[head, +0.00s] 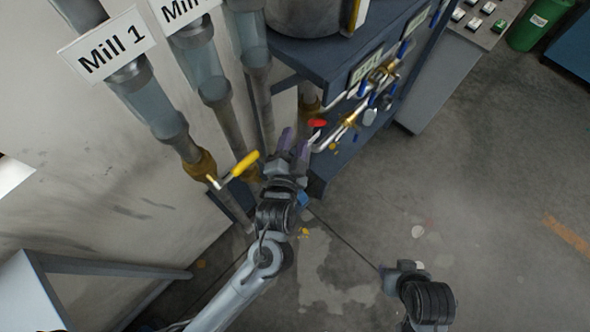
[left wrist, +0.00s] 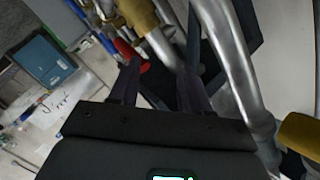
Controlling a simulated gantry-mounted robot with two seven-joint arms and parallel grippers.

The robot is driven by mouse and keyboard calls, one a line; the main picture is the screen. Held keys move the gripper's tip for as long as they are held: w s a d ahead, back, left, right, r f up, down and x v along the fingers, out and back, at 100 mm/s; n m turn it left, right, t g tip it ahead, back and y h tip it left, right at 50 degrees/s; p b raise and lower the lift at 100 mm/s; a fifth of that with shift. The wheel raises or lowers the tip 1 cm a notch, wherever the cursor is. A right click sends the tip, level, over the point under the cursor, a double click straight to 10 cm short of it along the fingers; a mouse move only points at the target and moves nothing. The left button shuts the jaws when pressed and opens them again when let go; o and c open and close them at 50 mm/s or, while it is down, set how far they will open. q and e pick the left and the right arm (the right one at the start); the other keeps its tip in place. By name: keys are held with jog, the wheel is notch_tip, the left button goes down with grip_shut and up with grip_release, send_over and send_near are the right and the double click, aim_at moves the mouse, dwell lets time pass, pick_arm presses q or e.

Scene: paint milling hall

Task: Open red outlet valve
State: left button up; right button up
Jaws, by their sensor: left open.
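The red outlet valve handle (head: 317,123) is a small red lever on brass and silver pipework at the near end of the blue bench. My left gripper (head: 294,142) is open and empty, just left of the red handle and apart from it in the head view. In the left wrist view the red handle (left wrist: 130,52) shows just beyond the left fingertip of the open gripper (left wrist: 158,82); I cannot tell whether they touch. My right gripper (head: 395,270) is low over the floor at the lower right, and its fingers are not clear.
A yellow valve lever (head: 238,171) sits on the Mill 1 pipe (head: 163,115), left of my left gripper. Several more pipes and blue-handled valves line the blue bench (head: 310,52). A green cylinder (head: 535,25) stands at the far right. The floor at right is open.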

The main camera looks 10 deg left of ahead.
pick_arm(q)
jog(key=w+d+f+n+g+h, duration=0.4)
jog(key=w+n, duration=0.4)
jog(key=n, duration=0.8)
jog(key=s+a+f+n+t+b, duration=0.1)
jog(key=s+f+t+b, duration=0.2)
jog(key=b, duration=0.9)
jog(key=s+a+f+n+t+b, duration=0.1)
jog(key=s+a+f+t+b, duration=0.1)
jog(key=s+b, duration=0.6)
jog(key=shift+f+t+b, duration=0.7)
jog(key=shift+t+b, duration=0.5)
jog(key=shift+b, duration=0.75)
